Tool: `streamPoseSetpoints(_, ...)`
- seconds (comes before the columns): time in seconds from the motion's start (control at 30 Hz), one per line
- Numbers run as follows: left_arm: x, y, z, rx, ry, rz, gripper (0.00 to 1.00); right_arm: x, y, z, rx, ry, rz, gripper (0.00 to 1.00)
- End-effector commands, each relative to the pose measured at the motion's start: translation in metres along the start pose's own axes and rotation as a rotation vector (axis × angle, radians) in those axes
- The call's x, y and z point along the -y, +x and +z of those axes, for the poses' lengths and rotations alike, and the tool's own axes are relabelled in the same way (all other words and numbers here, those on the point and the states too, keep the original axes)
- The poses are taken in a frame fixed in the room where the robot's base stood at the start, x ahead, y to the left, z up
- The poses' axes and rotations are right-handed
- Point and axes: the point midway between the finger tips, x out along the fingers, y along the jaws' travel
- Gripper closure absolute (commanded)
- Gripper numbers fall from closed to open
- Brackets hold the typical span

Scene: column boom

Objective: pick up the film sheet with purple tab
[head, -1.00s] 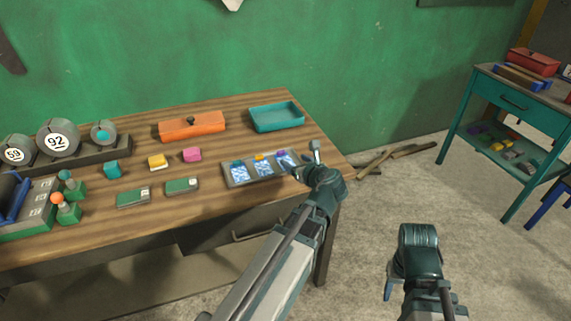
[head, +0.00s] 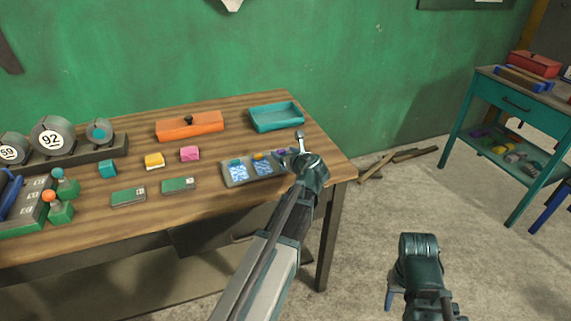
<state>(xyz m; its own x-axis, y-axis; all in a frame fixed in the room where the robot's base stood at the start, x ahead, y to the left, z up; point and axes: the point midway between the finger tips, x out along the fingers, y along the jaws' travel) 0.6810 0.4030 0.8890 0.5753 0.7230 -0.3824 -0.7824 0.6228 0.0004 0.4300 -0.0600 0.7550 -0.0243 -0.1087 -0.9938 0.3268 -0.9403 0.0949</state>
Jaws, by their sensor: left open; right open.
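A grey tray (head: 228,182) near the table's right front holds film sheets with coloured tabs. The film sheet with purple tab is at the tray's right end; its purple tab (head: 281,153) shows, but my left gripper hides most of the sheet. Beside it are a sheet with an orange tab (head: 263,167) and one with a teal tab (head: 238,172). My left gripper (head: 296,149) is open, over or beside the tray's right end; whether it touches the sheet cannot be told. My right gripper (head: 390,297) is open and empty over the floor, its fingers partly hidden.
A teal tray (head: 277,117) and an orange box (head: 190,126) stand behind the film tray. A teal side table (head: 508,103) stands far right.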

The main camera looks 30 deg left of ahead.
Motion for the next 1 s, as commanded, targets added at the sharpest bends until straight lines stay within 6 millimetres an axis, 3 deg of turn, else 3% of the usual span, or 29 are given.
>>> streamPoseSetpoints(0.13, 0.001, 0.024, -0.002, -0.001, -0.002, 0.002, 0.28, 0.001, 0.011, -0.001, 0.000, 0.000, 0.000, 0.50)
streamPoseSetpoints(0.4, 0.001, 0.026, -0.001, 0.000, 0.000, 0.000, 0.29, 0.001, 0.010, -0.001, 0.000, 0.000, 0.000, 0.50)
streamPoseSetpoints(0.8, 0.001, 0.026, -0.001, 0.000, -0.001, 0.000, 1.00, 0.001, 0.010, -0.001, 0.000, 0.000, 0.000, 0.50)
streamPoseSetpoints(1.0, 0.001, 0.026, -0.001, 0.000, -0.001, 0.000, 1.00, 0.001, 0.010, -0.001, 0.000, 0.000, 0.000, 0.50)
